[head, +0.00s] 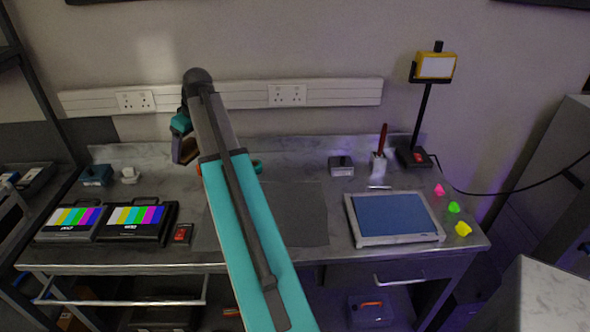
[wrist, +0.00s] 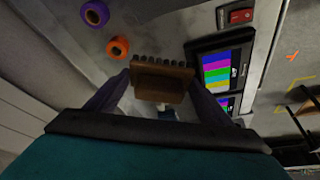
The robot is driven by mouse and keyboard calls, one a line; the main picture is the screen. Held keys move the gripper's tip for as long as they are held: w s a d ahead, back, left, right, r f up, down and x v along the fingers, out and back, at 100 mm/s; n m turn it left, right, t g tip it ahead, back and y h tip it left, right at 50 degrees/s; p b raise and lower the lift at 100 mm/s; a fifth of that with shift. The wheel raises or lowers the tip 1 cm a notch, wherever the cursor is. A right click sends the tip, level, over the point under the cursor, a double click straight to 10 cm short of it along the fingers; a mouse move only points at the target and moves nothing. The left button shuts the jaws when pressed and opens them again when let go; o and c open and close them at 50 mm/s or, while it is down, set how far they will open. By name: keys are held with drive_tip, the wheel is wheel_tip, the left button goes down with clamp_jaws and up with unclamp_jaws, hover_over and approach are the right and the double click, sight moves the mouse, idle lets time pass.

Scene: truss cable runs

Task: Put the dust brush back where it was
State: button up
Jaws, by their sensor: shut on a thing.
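A brown brush (wrist: 160,84) with a row of dark bristles sits between the two fingers of my gripper (wrist: 160,76) in the wrist view. My gripper is shut on it. In the head view the brush (head: 185,151) shows as a brown piece at the end of my arm, over the back left of the workbench (head: 150,158). It looks held above the bench top, apart from it. Part of the brush is hidden by my gripper. I cannot tell which spot the brush came from.
Two monitors with colour bars (head: 137,219) stand at the front left, with a red-switched box (head: 182,234) beside them. A blue block (head: 97,175) lies behind. A grey mat (head: 298,215) is bare where visible. A white cup (head: 378,166) and blue-screened panel (head: 395,215) stand right.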

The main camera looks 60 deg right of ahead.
drive_tip(key=s+d+f, duration=0.2)
drive_tip(key=s+d, duration=0.4)
drive_tip(key=d, duration=0.5)
drive_tip(key=s+d+f, duration=0.3)
drive_tip(key=s+d, duration=0.3)
drive_tip(key=d, duration=0.5)
drive_tip(key=s+d+f+n+b, duration=0.1)
drive_tip(key=s+d+f, duration=0.1)
drive_tip(key=s+d, duration=0.5)
drive_tip(key=d, duration=0.4)
drive_tip(key=shift+d+f, duration=0.15)
drive_tip(key=shift+f, duration=0.2)
drive_tip(key=shift+f, duration=0.15)
drive_tip(key=shift+f+p, duration=0.9)
drive_tip(key=shift+f, duration=2.1)
drive_tip(key=shift+f, duration=0.1)
drive_tip(key=shift+f+p, duration=0.7)
drive_tip(key=shift+f, duration=1.05)
drive_tip(key=shift+f, duration=0.15)
drive_tip(key=o, duration=1.1)
